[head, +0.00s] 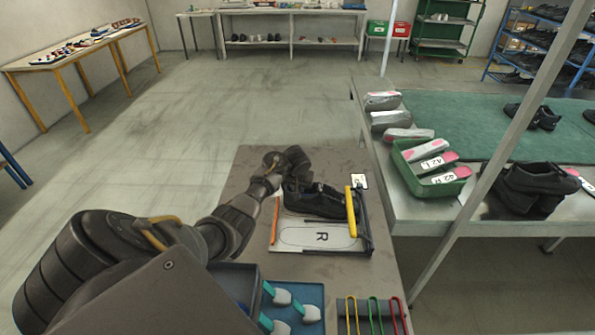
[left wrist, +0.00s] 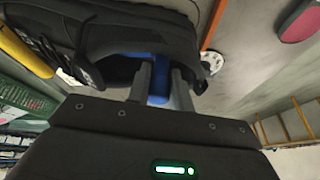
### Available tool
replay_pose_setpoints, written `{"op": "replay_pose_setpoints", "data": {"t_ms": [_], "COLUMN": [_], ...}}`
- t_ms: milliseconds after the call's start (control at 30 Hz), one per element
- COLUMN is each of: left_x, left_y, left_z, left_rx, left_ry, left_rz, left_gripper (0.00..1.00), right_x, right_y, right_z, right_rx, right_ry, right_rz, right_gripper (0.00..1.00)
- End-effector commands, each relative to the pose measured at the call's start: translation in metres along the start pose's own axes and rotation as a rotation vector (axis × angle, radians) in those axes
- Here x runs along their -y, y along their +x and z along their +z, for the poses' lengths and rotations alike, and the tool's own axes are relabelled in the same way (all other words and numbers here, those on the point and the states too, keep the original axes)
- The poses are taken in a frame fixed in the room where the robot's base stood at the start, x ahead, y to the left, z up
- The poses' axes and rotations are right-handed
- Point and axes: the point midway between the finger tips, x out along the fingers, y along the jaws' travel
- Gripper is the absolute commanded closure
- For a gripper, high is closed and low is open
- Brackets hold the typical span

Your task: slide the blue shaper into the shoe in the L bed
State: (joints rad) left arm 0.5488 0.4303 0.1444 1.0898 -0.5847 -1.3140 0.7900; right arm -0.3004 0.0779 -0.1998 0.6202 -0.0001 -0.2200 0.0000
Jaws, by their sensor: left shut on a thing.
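A black shoe (head: 314,200) lies in the upper bed of the white board, above the outline marked R. In the left wrist view the shoe (left wrist: 120,40) fills the upper left, its opening towards my gripper. My left gripper (left wrist: 160,85) is shut on the blue shaper (left wrist: 157,82), of which a blue part shows between the fingers at the shoe's opening. Part of the shaper is hidden by the fingers and the shoe. In the head view my left gripper (head: 290,165) is at the shoe's left end. My right gripper is not in view.
The R bed (head: 321,237) is empty. A yellow bar (head: 351,211) stands at the board's right, an orange one (head: 275,220) at its left. A blue tray (head: 310,290) with pale-headed tools is in front.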

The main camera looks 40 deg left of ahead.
Motion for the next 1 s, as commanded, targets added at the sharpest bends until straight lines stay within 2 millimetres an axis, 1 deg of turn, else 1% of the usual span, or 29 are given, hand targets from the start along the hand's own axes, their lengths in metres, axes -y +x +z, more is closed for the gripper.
{"op": "replay_pose_setpoints", "data": {"t_ms": [433, 467, 600, 633, 1000], "left_x": [0.0006, 0.0006, 0.0007, 0.0007, 0.0006], "left_y": [0.003, 0.003, 0.0029, 0.0029, 0.0029], "left_z": [0.0013, 0.0013, 0.0013, 0.0013, 0.0013], "left_rx": [-0.004, -0.004, -0.004, -0.004, -0.003], "left_ry": [-0.008, -0.008, -0.008, -0.008, -0.008], "left_rz": [0.018, 0.018, 0.017, 0.017, 0.017], "left_gripper": [1.0, 0.75, 0.56, 0.53, 0.53], "right_x": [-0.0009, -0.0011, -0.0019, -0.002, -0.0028], "right_y": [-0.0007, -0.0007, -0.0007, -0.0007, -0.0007], "right_z": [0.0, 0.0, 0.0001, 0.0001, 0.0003], "right_rx": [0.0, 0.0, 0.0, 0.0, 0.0], "right_ry": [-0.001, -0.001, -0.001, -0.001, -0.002], "right_rz": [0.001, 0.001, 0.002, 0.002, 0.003], "right_gripper": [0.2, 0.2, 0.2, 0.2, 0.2]}}
